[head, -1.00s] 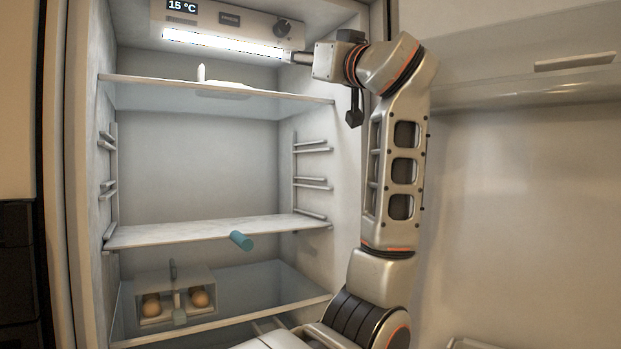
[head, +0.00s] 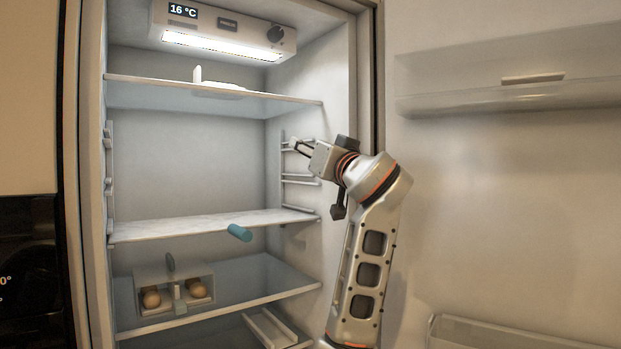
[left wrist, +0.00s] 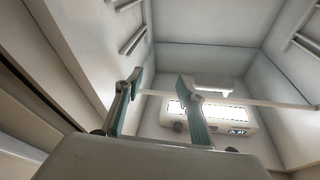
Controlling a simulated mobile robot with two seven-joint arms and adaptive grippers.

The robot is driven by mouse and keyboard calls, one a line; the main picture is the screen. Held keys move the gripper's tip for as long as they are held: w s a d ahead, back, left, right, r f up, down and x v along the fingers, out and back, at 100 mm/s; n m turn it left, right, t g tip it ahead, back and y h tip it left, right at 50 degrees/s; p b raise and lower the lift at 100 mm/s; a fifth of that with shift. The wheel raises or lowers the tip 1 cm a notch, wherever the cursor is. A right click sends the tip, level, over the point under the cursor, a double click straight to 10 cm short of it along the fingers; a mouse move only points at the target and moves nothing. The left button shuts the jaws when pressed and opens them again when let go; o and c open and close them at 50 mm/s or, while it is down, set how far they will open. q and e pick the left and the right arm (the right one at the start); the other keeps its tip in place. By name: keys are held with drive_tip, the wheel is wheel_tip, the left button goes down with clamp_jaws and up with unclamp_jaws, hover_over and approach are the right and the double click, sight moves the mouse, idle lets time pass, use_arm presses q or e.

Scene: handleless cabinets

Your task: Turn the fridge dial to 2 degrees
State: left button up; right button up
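The fridge dial (head: 276,34) is a dark round knob at the right end of the control panel (head: 228,26) at the top of the open fridge. The temperature display (head: 182,11) on the panel's left reads 16 °C. My left gripper (head: 298,147) is well below the dial, by the right wall and side rails, touching nothing that I can make out. In the left wrist view its two fingers (left wrist: 160,80) are apart with nothing between them. The panel shows there upside down beyond them, with the dial (left wrist: 178,126) small. My right gripper is not in view.
The upper shelf (head: 150,92) lies between the panel and my gripper's height. An egg box (head: 174,290) stands lower down. The open door (head: 480,200) with its bin is at right.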

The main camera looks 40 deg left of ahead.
use_arm(q)
wheel_tip(320, 180, down, 6)
drive_tip(key=w+m+t+h, duration=0.1)
drive_tip(key=shift+m, duration=0.4)
